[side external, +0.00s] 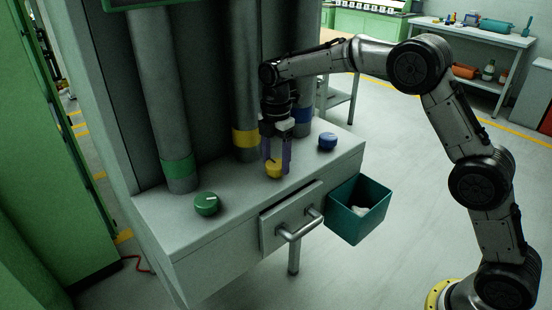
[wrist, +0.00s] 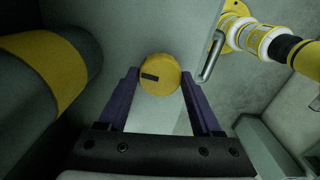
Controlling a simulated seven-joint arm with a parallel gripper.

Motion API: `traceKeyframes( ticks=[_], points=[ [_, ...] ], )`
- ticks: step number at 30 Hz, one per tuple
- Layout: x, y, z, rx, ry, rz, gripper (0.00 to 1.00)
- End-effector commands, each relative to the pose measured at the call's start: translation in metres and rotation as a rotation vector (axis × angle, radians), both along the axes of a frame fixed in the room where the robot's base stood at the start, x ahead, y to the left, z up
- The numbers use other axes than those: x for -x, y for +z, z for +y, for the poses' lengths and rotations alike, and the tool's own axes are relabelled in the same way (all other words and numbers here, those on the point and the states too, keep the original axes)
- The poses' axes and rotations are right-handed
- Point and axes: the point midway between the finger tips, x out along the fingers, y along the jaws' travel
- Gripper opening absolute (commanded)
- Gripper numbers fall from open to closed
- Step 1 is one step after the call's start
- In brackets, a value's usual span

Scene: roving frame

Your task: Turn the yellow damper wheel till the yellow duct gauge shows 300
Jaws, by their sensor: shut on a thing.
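The yellow damper wheel (side external: 274,171) stands on the grey bench top, in the middle of a row of three wheels. In the wrist view the yellow wheel (wrist: 160,76) shows a dark mark on its face, left of centre. My gripper (side external: 275,168) points down over it, and its purple fingers (wrist: 160,84) are shut on the wheel from both sides. A duct with a yellow band (side external: 245,138) rises behind the wheel. I cannot see a yellow duct gauge or its reading in either view.
A green wheel (side external: 207,204) sits to the left and a blue wheel (side external: 327,141) to the right. A drawer with a bar handle (side external: 299,226) is in the bench front. A teal bin (side external: 358,208) hangs at the bench's right side.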

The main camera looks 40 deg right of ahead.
Motion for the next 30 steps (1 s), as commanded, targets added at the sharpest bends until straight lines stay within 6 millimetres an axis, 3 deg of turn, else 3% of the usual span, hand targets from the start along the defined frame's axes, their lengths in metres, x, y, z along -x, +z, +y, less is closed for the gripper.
traceKeyframes(
  ticks=[30],
  points=[
    [0.0012, 0.0008, -0.0001, 0.002, -0.924, 0.0, 0.1]
  ],
)
